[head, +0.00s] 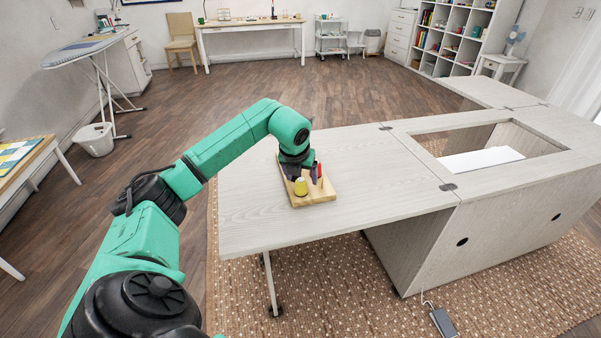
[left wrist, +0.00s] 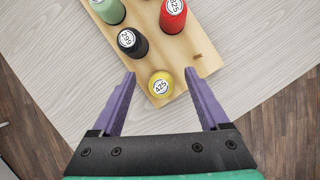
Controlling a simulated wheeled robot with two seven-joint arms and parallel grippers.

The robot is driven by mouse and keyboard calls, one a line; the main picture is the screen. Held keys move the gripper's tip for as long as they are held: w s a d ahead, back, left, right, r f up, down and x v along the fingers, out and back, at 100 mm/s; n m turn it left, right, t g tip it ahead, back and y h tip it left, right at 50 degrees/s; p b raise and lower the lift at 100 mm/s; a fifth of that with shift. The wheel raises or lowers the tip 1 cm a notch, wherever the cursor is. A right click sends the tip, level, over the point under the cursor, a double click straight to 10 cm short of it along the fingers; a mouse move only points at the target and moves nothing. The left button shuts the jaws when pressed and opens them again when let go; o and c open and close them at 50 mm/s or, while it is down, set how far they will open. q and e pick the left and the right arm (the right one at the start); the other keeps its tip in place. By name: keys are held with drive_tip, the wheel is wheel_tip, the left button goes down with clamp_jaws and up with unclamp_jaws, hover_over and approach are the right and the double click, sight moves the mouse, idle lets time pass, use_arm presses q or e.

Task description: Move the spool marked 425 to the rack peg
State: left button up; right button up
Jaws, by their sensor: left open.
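The yellow spool marked 425 (left wrist: 160,85) stands on the wooden rack (left wrist: 207,63), near its end. In the head view the yellow spool (head: 301,188) is at the near side of the rack (head: 318,198). My left gripper (left wrist: 160,74) is open, with its purple fingers on either side of the yellow spool and a gap to each. In the head view my left gripper (head: 302,172) is low over the rack, partly hiding it. A short bare peg (left wrist: 197,56) shows near the rack's edge. My right gripper is not in view.
A black spool (left wrist: 131,42), a red spool marked 825 (left wrist: 173,15) and a green spool (left wrist: 108,10) stand on the rack close to my fingers. The pale cabinet top (head: 390,165) is clear around the rack. An opening lies farther right.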

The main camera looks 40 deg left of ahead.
use_arm(q)
drive_tip(key=v, duration=1.4)
drive_tip(key=shift+r, duration=0.3)
